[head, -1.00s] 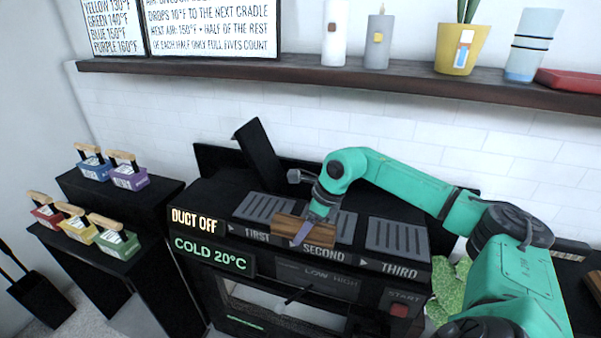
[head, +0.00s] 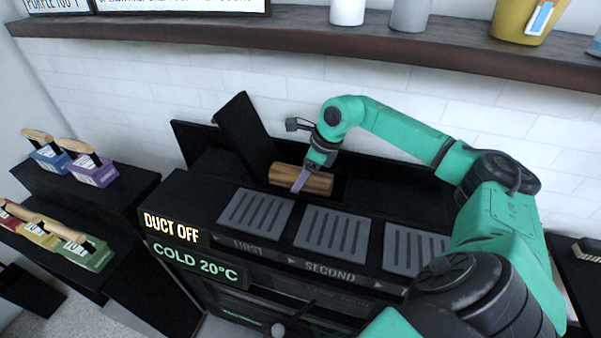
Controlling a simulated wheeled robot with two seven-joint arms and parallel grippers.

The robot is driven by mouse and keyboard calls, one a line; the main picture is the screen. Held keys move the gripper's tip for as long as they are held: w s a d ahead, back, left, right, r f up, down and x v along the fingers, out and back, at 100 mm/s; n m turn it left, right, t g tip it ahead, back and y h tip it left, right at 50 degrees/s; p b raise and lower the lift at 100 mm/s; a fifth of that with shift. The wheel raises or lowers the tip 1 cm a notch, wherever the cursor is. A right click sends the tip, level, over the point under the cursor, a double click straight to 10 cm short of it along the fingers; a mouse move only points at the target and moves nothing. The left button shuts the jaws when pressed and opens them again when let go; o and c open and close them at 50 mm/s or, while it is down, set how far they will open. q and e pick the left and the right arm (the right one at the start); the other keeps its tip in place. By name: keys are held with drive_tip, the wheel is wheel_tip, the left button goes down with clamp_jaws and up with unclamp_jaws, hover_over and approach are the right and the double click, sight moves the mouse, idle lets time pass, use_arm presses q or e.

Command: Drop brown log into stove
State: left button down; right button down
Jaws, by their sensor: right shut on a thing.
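The brown log (head: 318,184) is held at the back of the black stove (head: 185,205), behind the grey grates. My right gripper (head: 301,182) is shut on it, with one purple finger showing across its front. The log lies roughly level, in front of a dark opening in the stove top. A black lid (head: 243,130) stands tilted up just left of the log. I cannot tell whether the log is over the opening or partly in it. My left gripper is not in view.
Grates marked first (head: 256,213), second (head: 333,236) and third (head: 416,250) lie in front of the log. Signs read "DUCT OFF" and "COLD 20°C". Coloured handled blocks stand on black stands at left. A wooden shelf (head: 300,48) with pots runs above.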

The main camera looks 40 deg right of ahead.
drive_tip(key=shift+w+d, duration=0.25)
drive_tip(key=shift+d, duration=0.15)
drive_tip(key=w+d+f+b, duration=0.3)
drive_tip(key=d+f, duration=0.1)
drive_tip(key=f, duration=0.2)
drive_tip(key=shift+d+f, duration=0.15)
drive_tip(key=shift+d, duration=0.15)
unclamp_jaws()
drive_tip(key=v, duration=1.2)
drive_tip(key=shift+b, duration=0.45)
drive_tip(key=shift+w+a, duration=0.1)
